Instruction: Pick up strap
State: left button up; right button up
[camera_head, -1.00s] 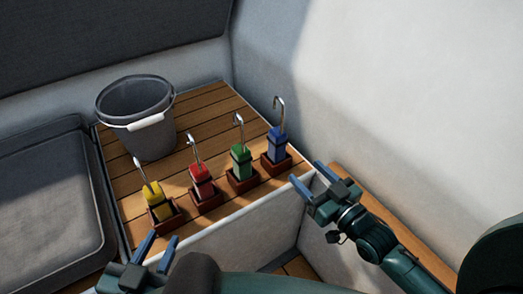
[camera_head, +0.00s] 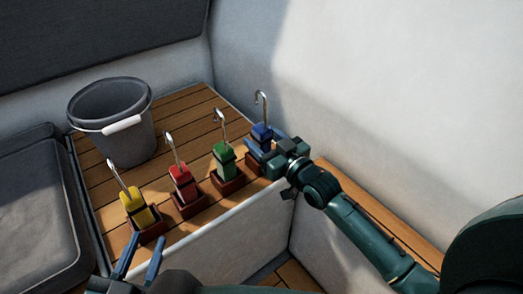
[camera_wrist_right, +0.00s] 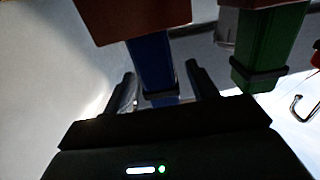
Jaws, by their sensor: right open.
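Folded straps with metal hooks stand upright in brown holders on the wooden bench: yellow (camera_head: 136,208), red (camera_head: 183,184), green (camera_head: 224,159) and blue (camera_head: 261,131). My right gripper (camera_head: 264,144) is open at the blue strap, and its fingers partly hide that strap. In the right wrist view the blue strap (camera_wrist_right: 150,62) shows between the two spread fingers (camera_wrist_right: 160,80); contact cannot be told. The green strap (camera_wrist_right: 268,45) is beside them. My left gripper (camera_head: 140,258) is open and empty at the bottom left, in front of the yellow strap.
A grey bucket (camera_head: 112,120) with a white handle grip stands on the slatted bench (camera_head: 185,112) behind the straps. A grey cushion (camera_head: 38,215) lies at left. The white wall (camera_head: 370,90) rises close to my right arm. Bare slats lie between bucket and straps.

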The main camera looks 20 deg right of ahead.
jog(key=shift+w+a, duration=0.2)
jog(key=shift+w, duration=0.3)
jog(key=c, duration=1.2)
jog(key=shift+r, duration=0.1)
jog(key=shift+c, duration=0.3)
